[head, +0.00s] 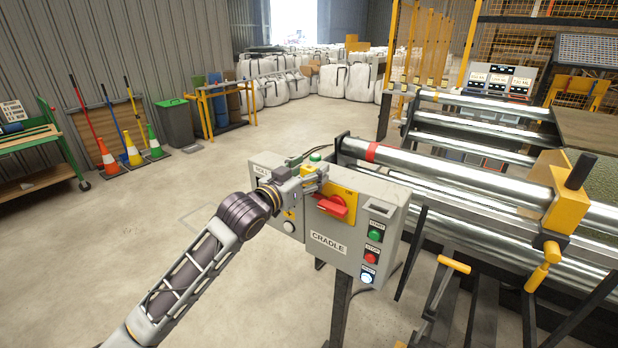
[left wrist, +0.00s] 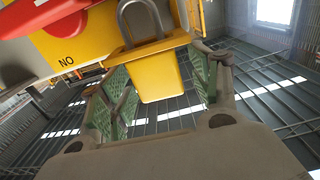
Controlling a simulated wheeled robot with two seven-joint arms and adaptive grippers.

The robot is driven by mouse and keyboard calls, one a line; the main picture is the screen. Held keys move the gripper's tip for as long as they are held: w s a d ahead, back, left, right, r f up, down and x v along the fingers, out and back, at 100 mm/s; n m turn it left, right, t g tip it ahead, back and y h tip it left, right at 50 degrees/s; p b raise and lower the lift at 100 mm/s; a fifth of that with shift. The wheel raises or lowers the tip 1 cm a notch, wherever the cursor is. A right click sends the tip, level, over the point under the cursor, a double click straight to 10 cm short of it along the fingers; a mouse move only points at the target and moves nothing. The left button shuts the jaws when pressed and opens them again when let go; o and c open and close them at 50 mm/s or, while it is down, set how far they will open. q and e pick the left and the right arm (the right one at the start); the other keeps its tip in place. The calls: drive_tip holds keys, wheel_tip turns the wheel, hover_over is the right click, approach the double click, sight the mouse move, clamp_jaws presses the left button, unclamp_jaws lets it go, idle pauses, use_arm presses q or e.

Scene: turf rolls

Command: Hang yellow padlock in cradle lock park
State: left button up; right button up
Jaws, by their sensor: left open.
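The yellow padlock (left wrist: 158,76) with its grey shackle shows large in the left wrist view, in front of the yellow plate (left wrist: 78,48) of the red switch. In the head view a small yellow patch (head: 308,170) at my gripper looks like it. My left gripper (left wrist: 162,66) is open, one green-padded finger on each side of the padlock's body; I cannot tell whether either touches it. In the head view the left gripper (head: 312,184) is at the left edge of the red rotary switch (head: 333,207). The lock park cannot be made out clearly; my gripper covers part of the box there.
The grey CRADLE box (head: 345,262) stands on a post, with green, red and white buttons at its right. Steel rollers (head: 460,180) run behind and right of it. Open concrete floor lies left, with cones (head: 132,150) and a green bin (head: 175,122) farther back.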

idle(0.4)
use_arm(q)
drive_tip(key=c, duration=1.2)
drive_tip(key=shift+r, duration=0.15)
drive_tip(key=shift+r, duration=0.65)
wheel_tip(320, 180, up, 7)
drive_tip(key=shift+f+p, duration=0.1)
drive_tip(key=shift+p, duration=0.3)
drive_tip(key=shift+r, duration=0.85)
use_arm(e)
drive_tip(key=shift+s+d, duration=0.55)
drive_tip(key=shift+s, duration=0.25)
